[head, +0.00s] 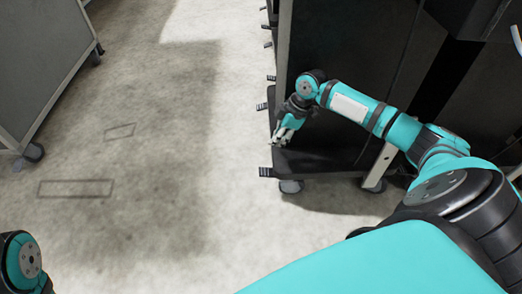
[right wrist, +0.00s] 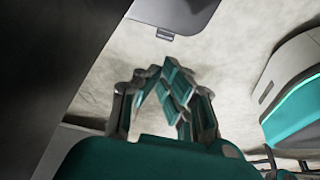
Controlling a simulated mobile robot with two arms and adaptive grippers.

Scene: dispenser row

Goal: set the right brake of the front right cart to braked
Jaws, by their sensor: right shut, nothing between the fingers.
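The dark cart (head: 330,60) stands at the right in the head view, with a low black base (head: 325,162) on casters. A small ribbed brake pedal (head: 266,171) sticks out left from the base's near corner. A dark pedal (right wrist: 165,33) also shows at a plate edge in the right wrist view. Whether either pedal is up or down cannot be told. My right gripper (head: 284,134) is shut and empty beside the cart's left edge, just above the near pedal and apart from it. Its fingers (right wrist: 170,88) show below the pedal in the wrist view. My left gripper is out of view.
More pedals (head: 262,106) stick out farther along the row's left edge. Another grey cart (head: 45,60) on casters stands at the far left. The concrete floor (head: 150,150) between them is clear.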

